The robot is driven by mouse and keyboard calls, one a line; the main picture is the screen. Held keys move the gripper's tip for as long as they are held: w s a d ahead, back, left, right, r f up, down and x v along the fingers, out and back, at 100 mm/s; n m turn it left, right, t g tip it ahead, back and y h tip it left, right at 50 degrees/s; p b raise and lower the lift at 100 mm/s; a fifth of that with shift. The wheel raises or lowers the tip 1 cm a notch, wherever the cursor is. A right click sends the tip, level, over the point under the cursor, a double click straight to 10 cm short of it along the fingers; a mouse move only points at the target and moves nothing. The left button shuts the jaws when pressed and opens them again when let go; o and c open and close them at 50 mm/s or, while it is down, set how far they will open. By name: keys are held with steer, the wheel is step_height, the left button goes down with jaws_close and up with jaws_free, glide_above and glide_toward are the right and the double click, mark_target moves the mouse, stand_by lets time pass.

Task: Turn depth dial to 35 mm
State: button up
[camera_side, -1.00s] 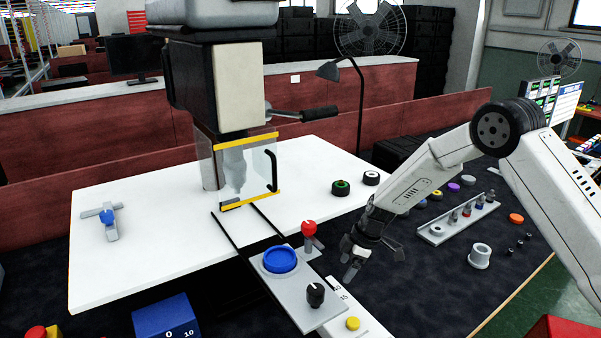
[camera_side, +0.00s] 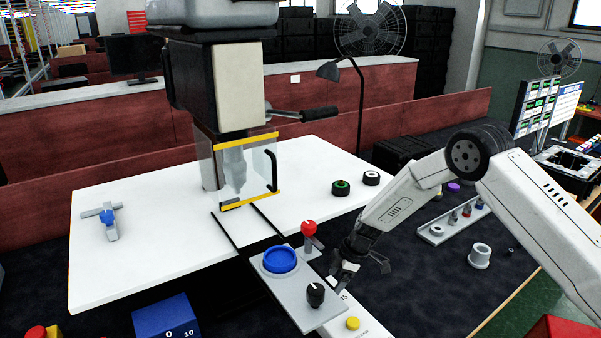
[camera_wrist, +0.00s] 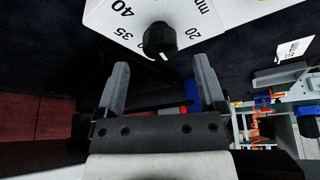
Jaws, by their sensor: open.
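The depth dial is a black knob (camera_wrist: 160,40) with a white pointer line on a white plate (camera_wrist: 100,12) in the wrist view. Marks 40, 35, 20 and "mm" show around it. The pointer faces down the picture, between 35 and 20 and at neither. My gripper (camera_wrist: 161,68) is open and empty, its fingers apart just short of the knob, with the knob roughly centred beyond the gap. In the side view my gripper (camera_side: 343,272) is low over the white box (camera_side: 372,331). A black knob (camera_side: 315,295) stands to its left; I cannot tell if it is the same dial.
A yellow button (camera_side: 353,323) sits on the white box. A shielded drill machine (camera_side: 235,170) stands behind on the white table (camera_side: 120,255).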

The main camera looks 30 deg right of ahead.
steer(key=shift+x, duration=1.75)
steer(key=shift+c, duration=0.3)
jaws_close()
steer(key=shift+m, duration=0.5)
steer(key=m, duration=0.2)
steer(key=m+t+h, duration=0.1)
steer(key=m, duration=0.1)
steer(key=shift+s+a, duration=0.15)
steer(key=shift+m+t+h, duration=0.4)
steer(key=shift+m+h, duration=0.2)
steer(key=shift+m, duration=0.5)
steer(key=shift+a+m+h, duration=0.1)
steer(key=shift+m+h, duration=0.2)
steer(key=shift+m, duration=0.7)
